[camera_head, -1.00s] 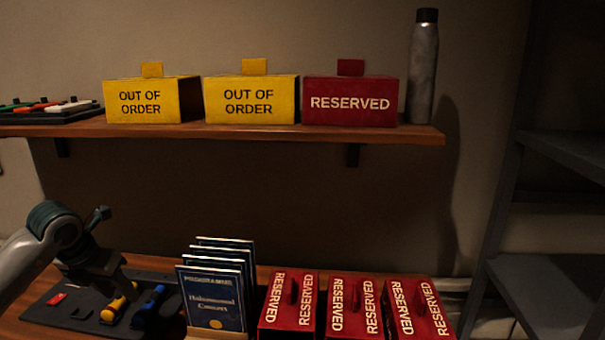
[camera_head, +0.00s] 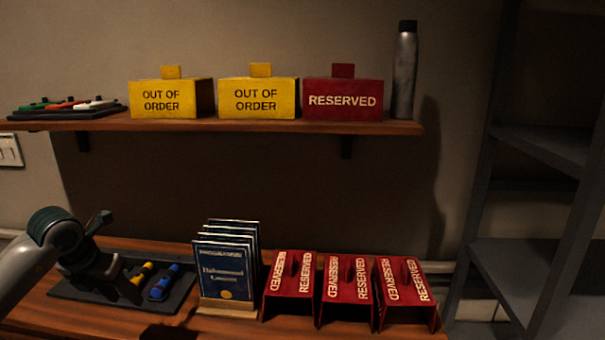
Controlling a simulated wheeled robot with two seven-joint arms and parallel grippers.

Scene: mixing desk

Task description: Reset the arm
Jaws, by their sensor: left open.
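My left arm comes in from the left, and its dark gripper (camera_head: 128,290) is low over the desk's left side. It is open and points down and to the right, over the left part of a dark tray (camera_head: 178,303). A yellow-handled item (camera_head: 142,273) and a blue-handled item (camera_head: 165,282) lie in the tray, just right of the gripper, and nothing shows between its fingers. The gripper hides the tray's left part. My right gripper is not in view.
Blue booklets (camera_head: 225,270) stand in a wooden holder right of the tray. Three red RESERVED signs (camera_head: 347,290) stand beside them. The shelf (camera_head: 260,126) above holds two yellow OUT OF ORDER boxes (camera_head: 170,98), a red RESERVED box (camera_head: 343,99), and a bottle (camera_head: 404,70). Grey racks (camera_head: 540,210) stand right.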

